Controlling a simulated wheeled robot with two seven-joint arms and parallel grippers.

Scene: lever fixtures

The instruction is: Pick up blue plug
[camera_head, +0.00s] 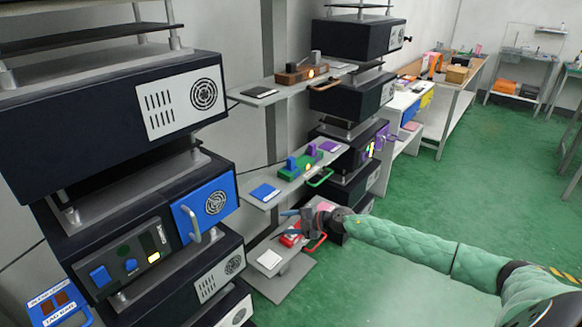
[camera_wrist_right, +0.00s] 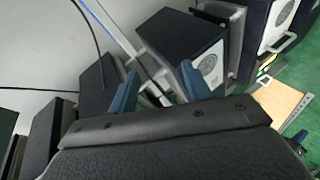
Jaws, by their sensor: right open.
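A green base (camera_head: 300,171) with small blue upright blocks, which look like the blue plug (camera_head: 291,163), sits on the middle grey shelf in the head view. My right gripper (camera_head: 290,220) is at the lower shelf, near a red fixture, below and apart from the blue blocks. The blue plug cannot be made out in the wrist view. My left gripper is not in view.
A red fixture with a red handle (camera_head: 318,243) and a white card (camera_head: 269,259) are on the lower shelf. A blue pad (camera_head: 264,192) lies left of the green base, and a purple block (camera_head: 328,146) right of it. Dark equipment racks flank the shelves. The green floor (camera_head: 430,200) is open at right.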

